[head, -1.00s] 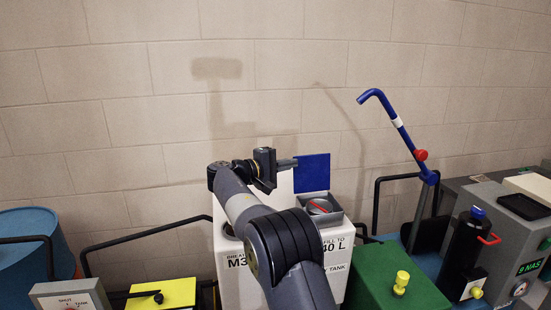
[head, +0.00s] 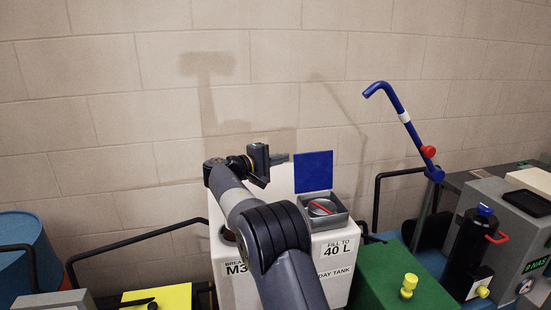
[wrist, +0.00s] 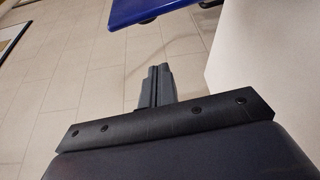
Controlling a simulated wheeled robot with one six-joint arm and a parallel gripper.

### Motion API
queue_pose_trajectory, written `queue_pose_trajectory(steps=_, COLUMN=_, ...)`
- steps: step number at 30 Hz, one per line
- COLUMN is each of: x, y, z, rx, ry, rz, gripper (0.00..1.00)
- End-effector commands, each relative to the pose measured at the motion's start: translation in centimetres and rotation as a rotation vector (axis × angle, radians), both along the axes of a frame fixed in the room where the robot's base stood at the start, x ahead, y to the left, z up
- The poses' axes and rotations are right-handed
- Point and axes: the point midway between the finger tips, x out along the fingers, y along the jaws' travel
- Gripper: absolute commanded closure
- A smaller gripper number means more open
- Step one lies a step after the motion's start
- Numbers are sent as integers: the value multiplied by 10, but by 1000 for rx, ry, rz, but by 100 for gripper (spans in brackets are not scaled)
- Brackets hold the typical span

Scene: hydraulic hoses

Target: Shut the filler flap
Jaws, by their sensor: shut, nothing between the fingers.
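The filler flap (head: 314,173) is a flat blue panel. It stands open and upright behind a grey filler box (head: 341,222) on the white day tank (head: 334,276). Inside the box is a round filler opening with a red bar (head: 321,207). My gripper (head: 285,158) is shut and empty, pointing right, with its tip just left of the flap's upper left edge in the head view. I cannot tell the depth gap between them. A blue surface at the top there cannot be surely identified.
A green box (head: 390,275) with a yellow knob stands right of the tank. A blue hooked pipe (head: 402,115) rises behind it, beside a black rail. A yellow box (head: 160,296) is at the lower left. The block wall is behind; space above the flap is clear.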

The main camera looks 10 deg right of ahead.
Motion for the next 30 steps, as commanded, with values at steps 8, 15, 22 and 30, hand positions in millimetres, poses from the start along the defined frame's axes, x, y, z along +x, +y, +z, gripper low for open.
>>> queue_pose_trajectory(steps=8, x=23, y=-60, z=-1, rx=0, ry=1, rz=-3, gripper=100)
queue_pose_trajectory(steps=15, x=-1, y=-55, z=2, rx=0, ry=1, rz=1, gripper=100)
queue_pose_trajectory(steps=22, x=-14, y=-56, z=3, rx=0, ry=1, rz=1, gripper=100)
queue_pose_trajectory(steps=30, x=-18, y=-56, z=3, rx=-1, ry=0, rz=1, gripper=100)
